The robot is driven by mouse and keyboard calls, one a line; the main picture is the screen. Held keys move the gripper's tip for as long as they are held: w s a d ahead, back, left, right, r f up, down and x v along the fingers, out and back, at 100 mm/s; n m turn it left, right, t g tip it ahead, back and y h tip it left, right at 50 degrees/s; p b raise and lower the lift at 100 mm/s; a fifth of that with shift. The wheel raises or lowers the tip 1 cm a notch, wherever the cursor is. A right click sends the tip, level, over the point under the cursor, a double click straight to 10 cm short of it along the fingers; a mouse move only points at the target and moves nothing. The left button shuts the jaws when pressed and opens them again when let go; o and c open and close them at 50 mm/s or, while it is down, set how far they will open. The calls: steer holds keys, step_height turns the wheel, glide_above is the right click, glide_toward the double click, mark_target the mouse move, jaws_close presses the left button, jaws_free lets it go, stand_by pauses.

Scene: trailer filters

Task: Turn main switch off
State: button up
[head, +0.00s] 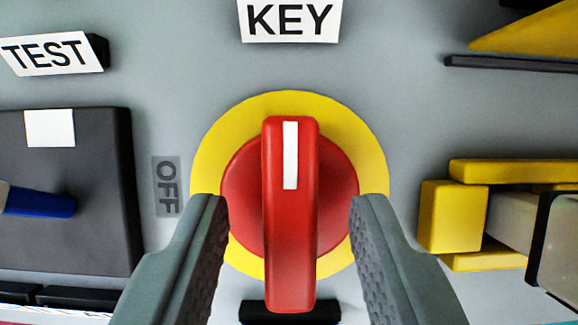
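The main switch is a red rotary handle (290,240) on a red hub (240,190) over a round yellow plate (290,103). The handle stands vertical, with its white mark (290,155) at the upper end. A grey OFF label (167,186) sits to the left of the yellow plate, its letters turned sideways. My gripper (288,205) is open, with one finger on each side of the handle. Clear gaps show between both fingers and the handle. The fingers cover the lower left and lower right of the yellow plate.
A KEY label (290,20) is above the switch and a TEST label (50,53) at upper left. A dark box (75,220) with a blue lever (40,203) is at left. Yellow blocks (452,215) stand at right. A black piece (290,312) lies below the handle.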

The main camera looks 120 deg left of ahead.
steer(key=shift+w+d+f, duration=0.1)
steer(key=shift+d+f, duration=0.05)
steer(key=shift+f, duration=0.3)
jaws_close()
